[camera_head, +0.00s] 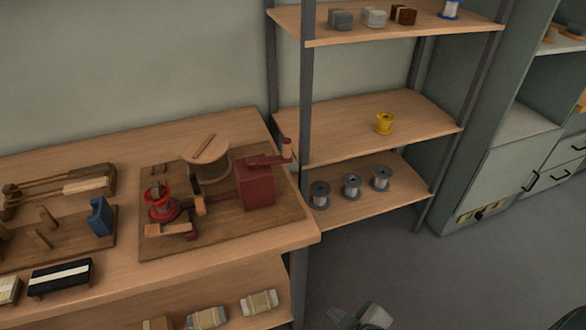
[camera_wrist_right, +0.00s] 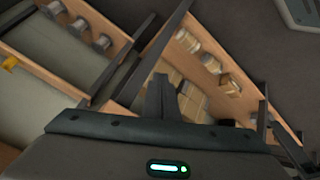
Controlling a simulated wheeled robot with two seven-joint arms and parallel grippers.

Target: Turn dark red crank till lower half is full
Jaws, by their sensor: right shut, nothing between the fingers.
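The dark red crank (camera_head: 267,160) sits on top of a dark red box (camera_head: 255,185) at the right of a wooden board on the workbench. Its upright handle (camera_head: 287,148) is at the right end of the arm. Left of the box are a round wooden disc (camera_head: 206,150) on a stand and a red spool (camera_head: 160,203) on a small fixture. Whether the lower half holds bristles is too small to tell. My right gripper (camera_head: 372,315) is low over the floor at the bottom, well away from the crank. In the wrist view it (camera_wrist_right: 163,85) is shut and empty. My left gripper is out of view.
A shelf unit right of the bench holds a yellow spool (camera_head: 384,123), several grey spools (camera_head: 351,186) and small blocks (camera_head: 374,17). Left on the bench are a tool tray (camera_head: 75,245) and a black brush block (camera_head: 60,277). Bundles (camera_head: 259,302) lie on the shelf below. Floor between is clear.

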